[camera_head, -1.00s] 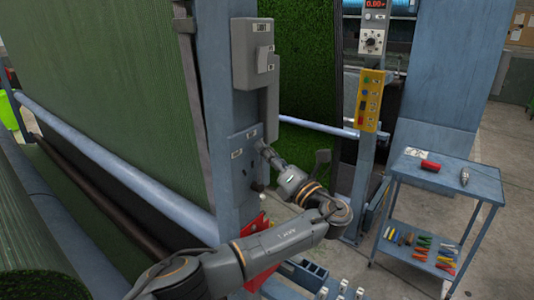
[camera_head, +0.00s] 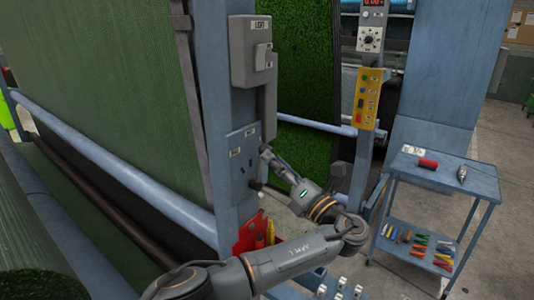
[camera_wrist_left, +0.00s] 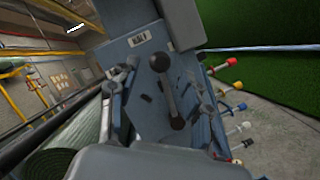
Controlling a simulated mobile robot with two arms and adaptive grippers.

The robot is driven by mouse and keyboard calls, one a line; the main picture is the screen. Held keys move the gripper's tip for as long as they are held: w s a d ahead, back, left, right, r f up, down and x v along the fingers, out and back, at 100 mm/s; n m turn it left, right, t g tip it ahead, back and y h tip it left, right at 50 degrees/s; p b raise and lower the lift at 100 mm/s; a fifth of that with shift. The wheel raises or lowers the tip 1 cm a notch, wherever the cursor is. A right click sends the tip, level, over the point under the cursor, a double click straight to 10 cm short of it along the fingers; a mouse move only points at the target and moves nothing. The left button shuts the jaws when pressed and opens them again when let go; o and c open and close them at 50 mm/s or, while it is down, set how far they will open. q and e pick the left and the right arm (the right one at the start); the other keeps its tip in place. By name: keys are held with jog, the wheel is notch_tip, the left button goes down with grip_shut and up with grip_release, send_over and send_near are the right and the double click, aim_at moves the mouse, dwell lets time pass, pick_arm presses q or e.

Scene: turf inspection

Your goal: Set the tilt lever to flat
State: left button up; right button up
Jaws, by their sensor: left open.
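The tilt lever is a dark rod with a round knob (camera_wrist_left: 177,122), in front of a blue-grey plate (camera_wrist_left: 150,95) with a small label. In the head view the plate (camera_head: 241,158) is on the blue post, and a dark knob (camera_head: 256,185) shows low beside it. My left gripper (camera_head: 265,163) reaches the plate from the right. In the left wrist view its open fingers (camera_wrist_left: 162,92) stand on either side of the lever. Contact with the lever cannot be told. My right gripper is not in view.
A grey switch box (camera_head: 251,52) sits above the plate. A red holder (camera_head: 248,235) is below. A yellow button panel (camera_head: 368,98) hangs on another post to the right. A blue cart (camera_head: 440,180) with tools stands at right. Several coloured-ended pegs (camera_wrist_left: 236,107) show beside the plate.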

pick_arm(q)
jog(key=v, duration=0.7)
